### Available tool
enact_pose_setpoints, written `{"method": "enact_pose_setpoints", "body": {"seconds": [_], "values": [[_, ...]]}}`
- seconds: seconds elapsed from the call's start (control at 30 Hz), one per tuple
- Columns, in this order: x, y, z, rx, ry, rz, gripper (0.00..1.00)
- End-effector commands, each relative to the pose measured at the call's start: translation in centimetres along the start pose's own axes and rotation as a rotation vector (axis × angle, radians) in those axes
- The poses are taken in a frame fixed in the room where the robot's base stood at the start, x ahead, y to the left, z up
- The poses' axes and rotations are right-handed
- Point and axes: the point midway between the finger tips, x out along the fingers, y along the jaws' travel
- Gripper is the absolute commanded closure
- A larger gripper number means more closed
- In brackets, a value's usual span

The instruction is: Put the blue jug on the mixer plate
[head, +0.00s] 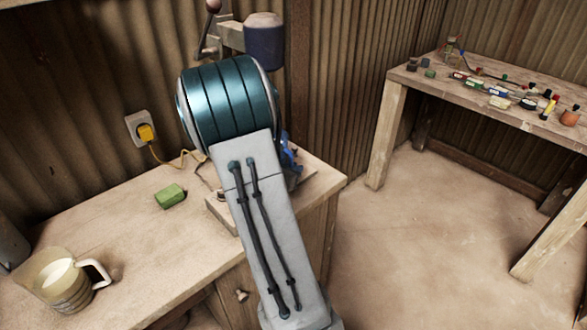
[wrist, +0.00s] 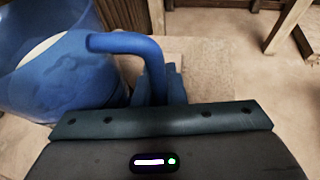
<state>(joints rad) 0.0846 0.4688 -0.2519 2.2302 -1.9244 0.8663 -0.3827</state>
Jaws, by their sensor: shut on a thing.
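The blue jug (wrist: 60,75), with something white inside, fills the upper left of the wrist view. My gripper (wrist: 172,84) is shut on its handle (wrist: 130,43). In the head view my arm covers most of the jug and gripper; small blue parts (head: 290,155) show at the arm's right edge, and I cannot tell which they belong to. The mixer (head: 264,42), with a dark cylinder and a lever, stands behind my arm. A flat base (head: 221,214) shows beside my arm on the bench; the mixer plate itself is mostly hidden. I cannot tell whether the jug touches it.
A cream jug (head: 62,282) stands at the front left of the wooden bench (head: 110,225). A green block (head: 170,195) lies nearer the middle. A yellow plug (head: 146,132) with a cable is at the wall. A second table (head: 480,95) at right holds several small items.

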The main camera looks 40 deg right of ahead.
Motion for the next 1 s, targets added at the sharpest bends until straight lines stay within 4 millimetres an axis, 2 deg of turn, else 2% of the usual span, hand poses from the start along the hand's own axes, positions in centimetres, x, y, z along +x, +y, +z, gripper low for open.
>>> {"method": "enact_pose_setpoints", "body": {"seconds": [0.23,0.3,0.33,0.73,0.87,1.0], "values": [[0.2,0.0,-0.3,0.003,-0.003,0.000,1.00],[0.1,0.0,-0.3,0.000,0.000,0.000,0.76],[0.1,0.0,-0.3,0.000,0.000,0.000,0.68],[-0.1,0.0,0.2,0.000,0.000,0.000,0.68],[-2.2,0.1,0.1,0.002,0.000,0.004,0.68],[-5.4,0.1,0.1,0.002,0.000,0.006,0.68]]}}
